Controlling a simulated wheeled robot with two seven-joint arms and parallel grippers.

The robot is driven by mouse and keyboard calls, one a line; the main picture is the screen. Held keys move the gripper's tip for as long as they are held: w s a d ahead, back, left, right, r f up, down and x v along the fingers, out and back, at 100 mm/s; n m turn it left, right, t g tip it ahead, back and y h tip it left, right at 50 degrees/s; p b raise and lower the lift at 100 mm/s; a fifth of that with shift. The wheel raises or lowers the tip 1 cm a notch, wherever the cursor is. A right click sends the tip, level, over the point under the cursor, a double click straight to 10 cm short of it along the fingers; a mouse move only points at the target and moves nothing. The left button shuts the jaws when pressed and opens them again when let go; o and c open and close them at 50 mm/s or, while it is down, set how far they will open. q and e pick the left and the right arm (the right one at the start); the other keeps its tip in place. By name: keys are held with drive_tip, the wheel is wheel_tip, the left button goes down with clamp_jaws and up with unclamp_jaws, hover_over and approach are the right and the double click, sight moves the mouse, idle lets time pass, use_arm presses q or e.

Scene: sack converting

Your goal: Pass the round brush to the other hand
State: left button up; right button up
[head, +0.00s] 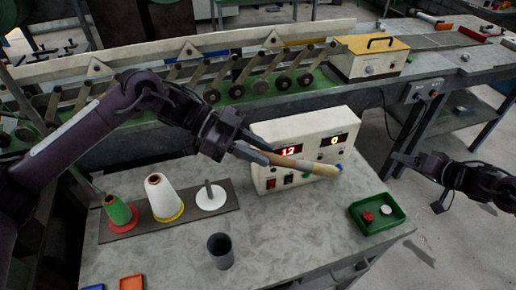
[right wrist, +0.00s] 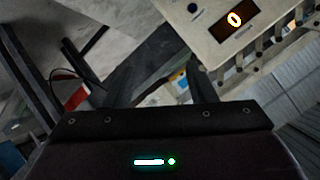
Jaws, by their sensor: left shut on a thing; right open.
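My right gripper (head: 416,183) is open and empty at the right, well apart from the brush. Its fingers also show in the right wrist view (right wrist: 125,85), with nothing between them that I can make out as the brush.
The control box (head: 306,150) with red digits stands behind the brush. A green tray (head: 378,226) with small knobs is at the right table edge. A grey cup (head: 220,250), thread cones (head: 163,196) and a white disc spindle (head: 211,197) stand left and front. Bare tabletop lies between cup and tray.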

drive_tip(key=s+d+f+m+h, duration=0.1)
drive_tip(key=s+d+f+h, duration=0.15)
drive_tip(key=d, duration=0.45)
drive_tip(key=s+d+f+h, duration=0.2)
drive_tip(key=d+f+h, duration=0.1)
drive_tip(key=d, duration=0.5)
drive_tip(key=s+f+g+h, duration=0.1)
drive_tip(key=s+f, duration=0.3)
drive_tip(key=f, duration=0.6)
drive_tip(key=s+f+h, duration=0.1)
drive_tip(key=s+f, duration=0.2)
drive_tip(key=f, duration=0.7)
drive_tip(key=s+a+f+n+g, duration=0.1)
drive_tip(key=s+a+f+g, duration=0.1)
drive_tip(key=s+a+f, duration=0.55)
drive_tip(key=s+a+f+n+g, duration=0.15)
drive_tip(key=s+a+f, duration=0.35)
drive_tip(key=s+f, duration=0.5)
drive_tip(key=s+a+f+n+g, duration=0.1)
drive_tip(key=s+a+f+g, duration=0.1)
drive_tip(key=s+a+f, duration=0.3)
drive_tip(key=s+a+f+n+g+y, duration=0.1)
drive_tip(key=s+a+f, duration=0.4)
drive_tip(key=s+a, duration=0.8)
drive_tip(key=shift+s+a+f+n+g, duration=0.2)
drive_tip(key=shift+s+f+n+g, duration=0.25)
drive_tip(key=shift+g, duration=0.6)
